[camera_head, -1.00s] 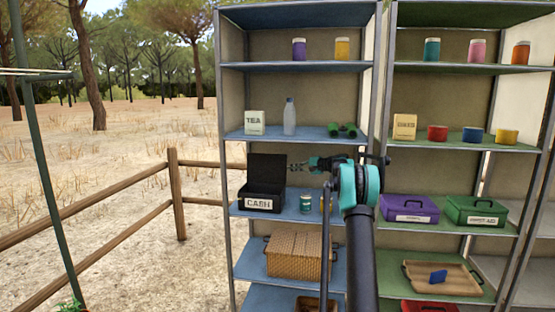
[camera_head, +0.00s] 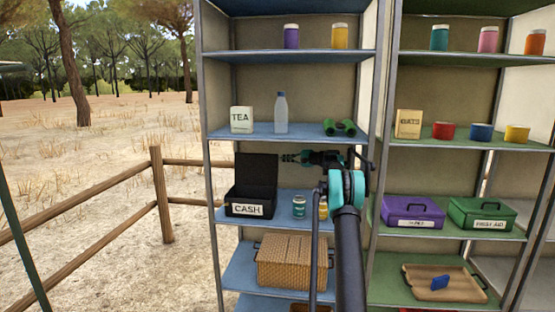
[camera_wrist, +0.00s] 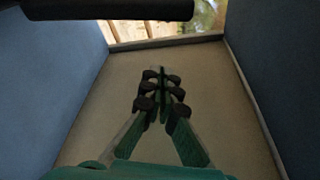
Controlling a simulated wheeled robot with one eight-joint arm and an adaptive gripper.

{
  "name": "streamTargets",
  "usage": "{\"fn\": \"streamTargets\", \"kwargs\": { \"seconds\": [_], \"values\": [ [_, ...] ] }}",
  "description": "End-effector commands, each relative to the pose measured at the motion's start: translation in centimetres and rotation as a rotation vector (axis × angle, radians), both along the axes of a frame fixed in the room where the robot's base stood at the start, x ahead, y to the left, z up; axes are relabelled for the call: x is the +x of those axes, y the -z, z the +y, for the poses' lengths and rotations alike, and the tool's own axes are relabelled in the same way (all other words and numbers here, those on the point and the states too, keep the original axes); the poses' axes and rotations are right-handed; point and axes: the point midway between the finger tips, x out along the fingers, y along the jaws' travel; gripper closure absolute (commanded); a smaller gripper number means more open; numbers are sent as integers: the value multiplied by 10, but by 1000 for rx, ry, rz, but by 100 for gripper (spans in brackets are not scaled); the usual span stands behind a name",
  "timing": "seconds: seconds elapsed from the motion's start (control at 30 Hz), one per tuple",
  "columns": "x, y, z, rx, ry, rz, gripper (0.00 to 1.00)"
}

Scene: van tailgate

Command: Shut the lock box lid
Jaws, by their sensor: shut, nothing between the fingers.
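The black lock box labelled CASH (camera_head: 247,209) sits on the blue middle shelf at the left. Its lid (camera_head: 256,170) stands upright and open at the back of the box. My gripper (camera_head: 286,158) is just right of the raised lid, near the height of its upper part, fingers pointing left. In the wrist view my gripper (camera_wrist: 161,85) shows its fingers closed together with nothing between them. A dark bar (camera_wrist: 110,10), which looks like the lid's edge, crosses the top of the wrist view. I cannot tell whether my fingers touch the lid.
A teal tin (camera_head: 299,207) and a partly hidden yellow tin (camera_head: 323,208) stand right of the box. A bottle (camera_head: 281,114), a TEA box (camera_head: 241,120) and green binoculars (camera_head: 340,128) are on the shelf above. A wicker basket (camera_head: 291,262) is below.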

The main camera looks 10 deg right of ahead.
Motion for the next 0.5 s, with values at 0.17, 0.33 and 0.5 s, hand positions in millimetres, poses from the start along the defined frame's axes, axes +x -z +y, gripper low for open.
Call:
{"fn": "streamTargets", "kwargs": {
  "seconds": [0.17, 0.33, 0.5],
  "values": [
    [17, 4, 26, 0, -2, 0, 100],
    [34, 7, 49, 0, -1, 0, 100],
    [47, 10, 68, -1, 0, 1, 100]
  ]
}}
